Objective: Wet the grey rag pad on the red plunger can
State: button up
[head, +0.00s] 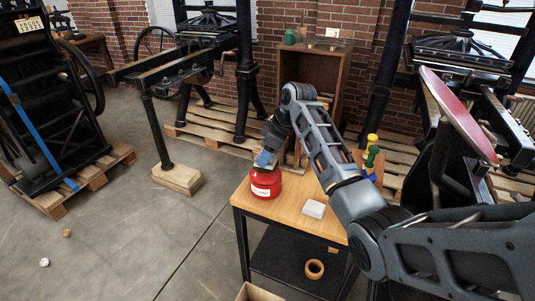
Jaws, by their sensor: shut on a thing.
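The red plunger can (266,183) stands upright at the left end of the wooden bench top, with a white label on its front. My gripper (264,158) points down at the top of the can. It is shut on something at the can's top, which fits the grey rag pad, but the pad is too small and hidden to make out. A blue piece shows at the gripper's end. I cannot tell whether it presses on the plunger or sits just above. A light grey flat block (314,209) lies on the bench to the right of the can.
The wooden bench (283,218) has clear wood around the block. Yellow, green and blue bottles (372,150) stand behind my arm. A tape roll (314,269) lies on the lower shelf. Hand presses (210,45) stand on pallets behind; a red disc (455,112) is at right.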

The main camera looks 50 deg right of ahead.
dwell(0.4)
jog(key=shift+r+p, duration=0.55)
jog(key=shift+r, duration=2.95)
